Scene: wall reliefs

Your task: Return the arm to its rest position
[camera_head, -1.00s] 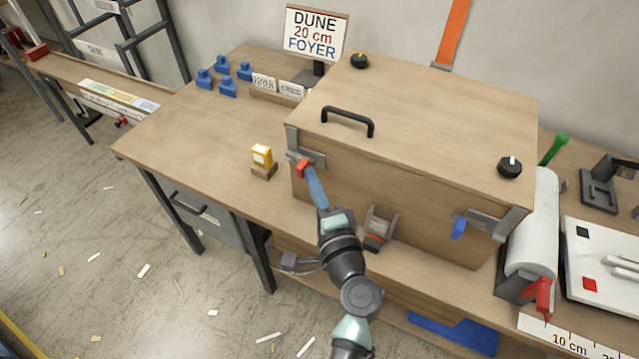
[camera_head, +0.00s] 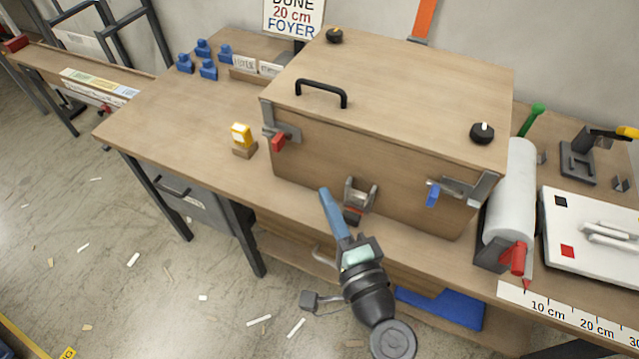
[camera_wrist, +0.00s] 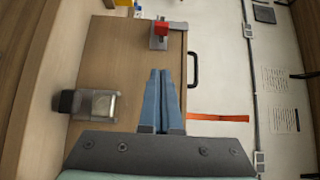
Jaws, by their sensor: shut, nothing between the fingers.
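My gripper (camera_head: 324,192) has blue fingers, shut and empty. In the head view it is in front of the wooden box (camera_head: 350,185), near the grey bracket (camera_head: 362,194) on the box's front, apart from the red-handled latch (camera_head: 279,142). In the wrist view the two blue fingers (camera_wrist: 162,72) lie close together. They point toward the red latch handle (camera_wrist: 160,28), with a gap between. My arm reaches up from the bottom of the head view, and its lower part is cut off.
The box has a black lid handle (camera_head: 321,88) and a blue-handled latch (camera_head: 432,195) on the right. A yellow item (camera_head: 241,134) stands left of it. A white roll (camera_head: 510,200) stands at the right. The floor (camera_head: 130,285) at the left has scattered scraps.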

